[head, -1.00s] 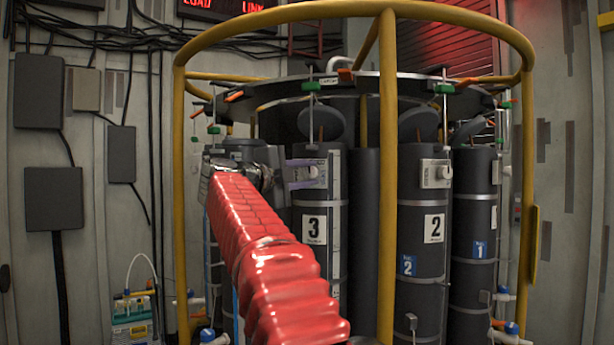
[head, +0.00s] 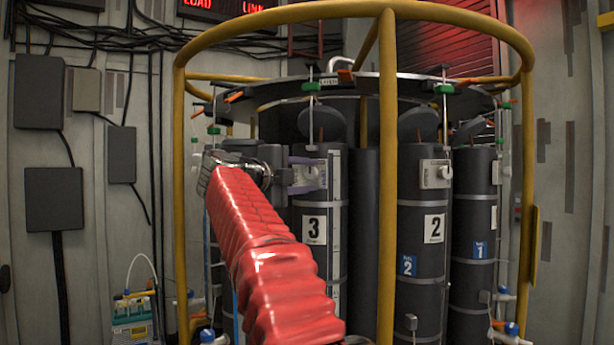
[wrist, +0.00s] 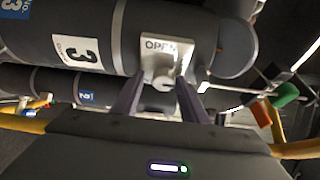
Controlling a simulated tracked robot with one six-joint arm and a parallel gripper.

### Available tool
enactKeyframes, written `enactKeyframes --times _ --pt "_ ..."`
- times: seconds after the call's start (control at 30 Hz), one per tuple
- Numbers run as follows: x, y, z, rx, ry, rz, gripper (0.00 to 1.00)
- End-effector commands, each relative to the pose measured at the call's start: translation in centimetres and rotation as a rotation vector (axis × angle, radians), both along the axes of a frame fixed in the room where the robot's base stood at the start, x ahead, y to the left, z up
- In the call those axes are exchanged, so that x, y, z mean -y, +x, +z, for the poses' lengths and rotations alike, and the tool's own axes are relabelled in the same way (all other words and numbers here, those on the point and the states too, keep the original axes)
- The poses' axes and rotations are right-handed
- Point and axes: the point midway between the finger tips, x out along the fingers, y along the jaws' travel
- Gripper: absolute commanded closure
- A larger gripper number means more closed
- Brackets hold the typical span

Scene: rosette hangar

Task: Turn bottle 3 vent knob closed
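Bottle 3 (head: 319,265) is a dark upright cylinder with a white "3" label, left of the cage's front post. Its vent knob (head: 313,173) is a small pale knob near the top. In the wrist view the knob (wrist: 163,84) sits on a light plate (wrist: 178,38) marked "OPEN". My gripper (head: 304,174) is at the knob, reaching it from the left in the head view. In the wrist view its two purple fingers (wrist: 158,93) stand apart on either side of the knob, with a gap seemingly left around it. Whether a finger touches it is unclear.
A yellow tubular cage (head: 388,240) surrounds the bottles, with its front post just right of bottle 3. Bottle 2 (head: 424,275) stands right of the post with its own knob. A dark ring with green and orange valve handles (head: 311,87) is above.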

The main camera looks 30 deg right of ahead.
Motion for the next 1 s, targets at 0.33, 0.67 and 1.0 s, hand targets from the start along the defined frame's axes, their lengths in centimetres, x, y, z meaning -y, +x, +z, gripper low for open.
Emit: enactKeyframes --times 0.33,0.67,1.0 --pt "-0.2 -0.1 0.3 0.004 -0.004 0.003 0.55" --pt "-3.3 -1.1 0.3 0.003 -0.004 0.006 0.55" --pt "-8.9 -3.0 0.3 0.003 -0.004 0.006 0.55"
